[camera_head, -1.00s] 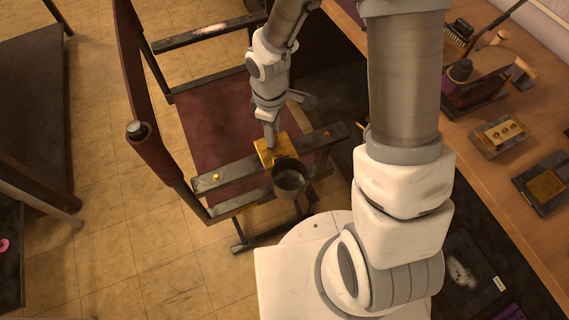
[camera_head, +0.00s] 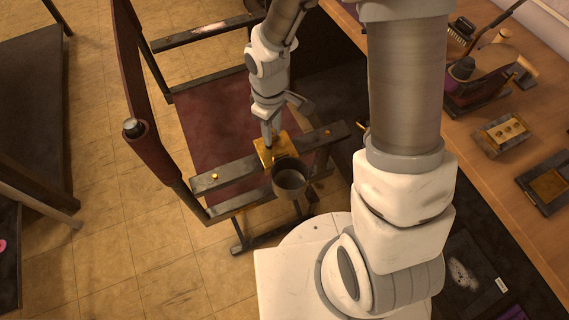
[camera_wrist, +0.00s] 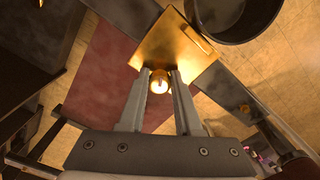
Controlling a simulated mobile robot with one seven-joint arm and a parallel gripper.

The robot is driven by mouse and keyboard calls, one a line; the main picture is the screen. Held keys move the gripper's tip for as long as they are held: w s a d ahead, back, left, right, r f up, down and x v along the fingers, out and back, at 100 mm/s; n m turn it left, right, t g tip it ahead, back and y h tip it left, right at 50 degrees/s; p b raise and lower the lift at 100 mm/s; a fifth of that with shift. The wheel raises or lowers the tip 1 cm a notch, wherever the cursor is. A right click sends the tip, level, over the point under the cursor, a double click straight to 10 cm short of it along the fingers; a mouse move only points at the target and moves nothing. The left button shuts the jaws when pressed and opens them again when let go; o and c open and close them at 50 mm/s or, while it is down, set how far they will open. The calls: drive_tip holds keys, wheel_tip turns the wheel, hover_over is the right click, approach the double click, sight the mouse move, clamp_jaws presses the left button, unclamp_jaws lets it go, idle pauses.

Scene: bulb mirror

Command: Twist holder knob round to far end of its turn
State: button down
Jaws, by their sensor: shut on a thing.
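The holder is a brass plate (camera_head: 265,148) with a dark round cup (camera_head: 290,178), fixed on the grey armrest bar of a folding chair. The plate (camera_wrist: 176,42) and cup (camera_wrist: 236,12) also show in the wrist view. The holder knob (camera_wrist: 158,82) is a small round brass piece just below the plate in the wrist view. My gripper (camera_wrist: 158,88) is shut on the knob, one finger on each side. In the head view my gripper (camera_head: 269,138) reaches down to the plate, and the knob is hidden there.
A wooden counter (camera_head: 490,165) with brushes, small boxes and a bottle runs along the right. Tiled floor (camera_head: 130,250) is open at the lower left. My base stands close to the chair.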

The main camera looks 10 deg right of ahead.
sight(273, 133)
drive_tip(key=c, duration=0.7)
unclamp_jaws()
drive_tip(key=shift+r, duration=0.1)
wheel_tip(273, 133, up, 8)
drive_tip(key=p, duration=0.6)
drive_tip(key=shift+p, duration=0.35)
drive_tip(key=shift+d+r, duration=0.1)
drive_tip(key=shift+r, duration=0.1)
drive_tip(key=s+d+r+m+t, duration=0.2)
drive_tip(key=s+d+r+m, duration=0.1)
drive_tip(key=r, duration=0.5)
drive_tip(key=s+d+r+m+t, duration=0.1)
drive_tip(key=s+d+r+m, duration=0.2)
drive_tip(key=s+r, duration=0.2)
drive_tip(key=s+d+r+m+t, duration=0.2)
drive_tip(key=s+d+r+m, duration=0.1)
drive_tip(key=r, duration=0.8)
drive_tip(key=shift+s+d+r+m+t, duration=0.3)
drive_tip(key=shift+s+d+r+m, duration=0.1)
drive_tip(key=shift+s+d, duration=0.25)
